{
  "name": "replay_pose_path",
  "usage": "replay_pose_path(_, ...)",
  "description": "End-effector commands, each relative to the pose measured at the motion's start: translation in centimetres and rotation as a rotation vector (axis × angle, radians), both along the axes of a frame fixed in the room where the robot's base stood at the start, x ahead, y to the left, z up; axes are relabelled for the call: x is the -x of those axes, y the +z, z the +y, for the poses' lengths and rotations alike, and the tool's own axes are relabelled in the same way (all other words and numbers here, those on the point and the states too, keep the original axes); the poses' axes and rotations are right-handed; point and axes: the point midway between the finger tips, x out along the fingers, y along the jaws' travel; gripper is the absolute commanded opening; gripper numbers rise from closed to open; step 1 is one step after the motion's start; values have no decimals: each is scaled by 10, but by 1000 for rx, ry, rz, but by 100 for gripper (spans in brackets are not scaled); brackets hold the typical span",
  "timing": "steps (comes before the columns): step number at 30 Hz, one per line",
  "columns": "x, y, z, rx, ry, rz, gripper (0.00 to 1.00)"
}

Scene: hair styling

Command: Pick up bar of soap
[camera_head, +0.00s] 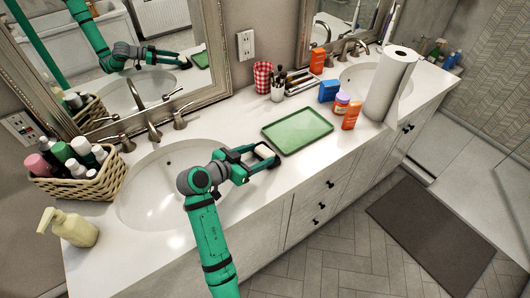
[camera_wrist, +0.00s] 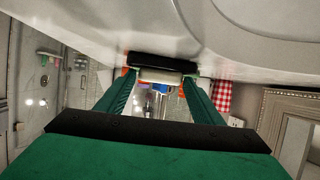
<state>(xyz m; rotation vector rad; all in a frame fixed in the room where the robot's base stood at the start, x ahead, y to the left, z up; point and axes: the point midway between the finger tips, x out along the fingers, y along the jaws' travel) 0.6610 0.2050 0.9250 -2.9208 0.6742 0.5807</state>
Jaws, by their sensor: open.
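The bar of soap (camera_head: 264,152) is a small pale block on the white counter, just left of the green tray. My gripper (camera_head: 262,156) is low over the counter beside the sink, with its open fingers on either side of the soap. In the wrist view, a pale edge that looks like the soap (camera_wrist: 160,77) shows between the green fingers, partly hidden behind a black fingertip part. I cannot tell whether either finger touches the soap.
The green tray (camera_head: 297,130) lies just right of my gripper. A wicker basket (camera_head: 84,175) of bottles and a soap dispenser (camera_head: 68,228) stand at left. A checkered cup (camera_head: 263,77), boxes and a paper roll (camera_head: 390,85) stand farther back and right.

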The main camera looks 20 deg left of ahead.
Motion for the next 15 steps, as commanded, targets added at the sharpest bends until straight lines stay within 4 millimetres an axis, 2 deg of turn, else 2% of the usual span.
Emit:
replay_pose_path(6,-18,-9,-8,1,-1,1,61)
replay_pose_path(14,-20,-9,-9,0,1,0,61)
replay_pose_path(15,-20,-9,-9,0,1,0,51)
